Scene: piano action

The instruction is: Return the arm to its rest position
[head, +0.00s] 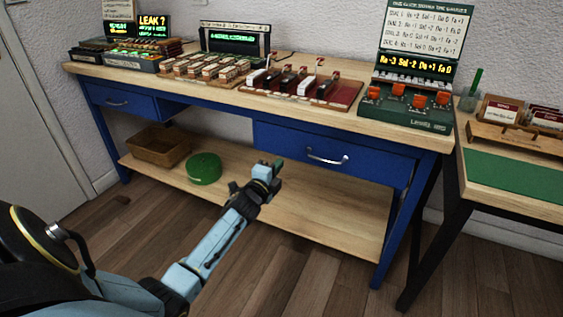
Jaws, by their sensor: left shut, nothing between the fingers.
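My left arm reaches in from the lower left of the head view. Its gripper (268,172) is shut and empty, in front of the blue workbench (228,125). In the picture its tip lies over the lower shelf, below and left of the drawer handle. I cannot tell its exact distance from the bench. My right gripper is not in view.
The bench top (340,108) holds a red board with levers (300,85), wooden blocks (205,68) and a green device (410,100). The lower shelf (320,215) bears a brown basket (160,148) and a green round object (204,168). A second table (510,185) stands right.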

